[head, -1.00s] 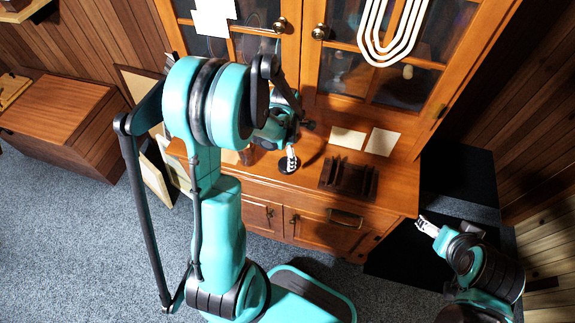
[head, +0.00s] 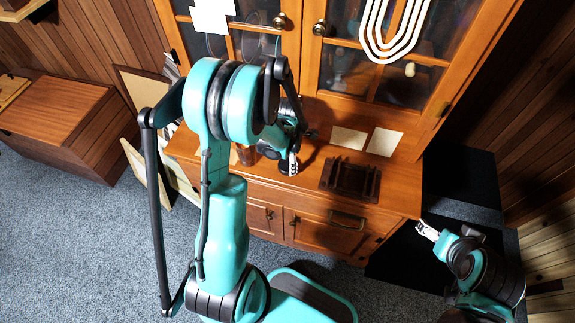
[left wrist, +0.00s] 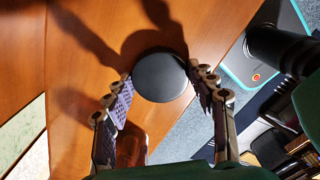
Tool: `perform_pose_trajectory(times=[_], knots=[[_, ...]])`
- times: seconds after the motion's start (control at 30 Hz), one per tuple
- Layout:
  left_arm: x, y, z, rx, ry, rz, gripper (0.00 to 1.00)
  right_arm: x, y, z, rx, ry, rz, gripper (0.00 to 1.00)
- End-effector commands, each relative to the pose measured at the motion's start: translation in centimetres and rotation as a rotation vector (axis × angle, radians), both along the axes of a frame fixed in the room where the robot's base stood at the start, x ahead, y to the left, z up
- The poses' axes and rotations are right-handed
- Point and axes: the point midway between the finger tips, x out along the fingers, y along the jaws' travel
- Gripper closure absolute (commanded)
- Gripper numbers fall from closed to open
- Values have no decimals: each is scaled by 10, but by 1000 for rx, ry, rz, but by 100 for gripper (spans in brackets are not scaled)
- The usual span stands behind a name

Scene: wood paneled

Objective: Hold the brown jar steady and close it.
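The black round lid (left wrist: 160,77) lies on the wooden cabinet top; in the head view it shows partly behind my left gripper (head: 293,163). In the left wrist view the fingers of my left gripper (left wrist: 164,88) are apart, one on each side of the lid; whether they touch it I cannot tell. A brown, glassy jar (left wrist: 131,150) shows low between the fingers, mostly hidden. In the head view the brown jar (head: 246,155) stands left of the lid, partly hidden by my left arm. My right gripper (head: 428,231) is right of the cabinet, away from both; its opening is unclear.
A dark wooden rack (head: 350,179) stands on the cabinet top (head: 400,180) right of the lid. Two paper sheets (head: 383,142) lie behind it. Glass-paned doors (head: 350,75) rise at the back. The front edge is close to the lid.

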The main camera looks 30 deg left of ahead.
Motion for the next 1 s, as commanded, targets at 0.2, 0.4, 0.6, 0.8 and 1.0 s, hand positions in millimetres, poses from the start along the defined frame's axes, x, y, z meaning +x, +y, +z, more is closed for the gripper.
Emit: perform_pose_trajectory(times=[0.2,0.4,0.6,0.8,1.0], knots=[[0,0,0,0,0,0,60,0,0,0,0,0,0,23],[0,0,1,0,0,0,60,0,0,1,0,0,0,23],[0,0,17,0,0,0,60,0,0,8,0,0,0,23],[0,-12,51,0,0,-5,60,0,0,23,0,0,0,23],[2,-58,78,0,0,-7,60,0,0,35,0,0,0,23]])
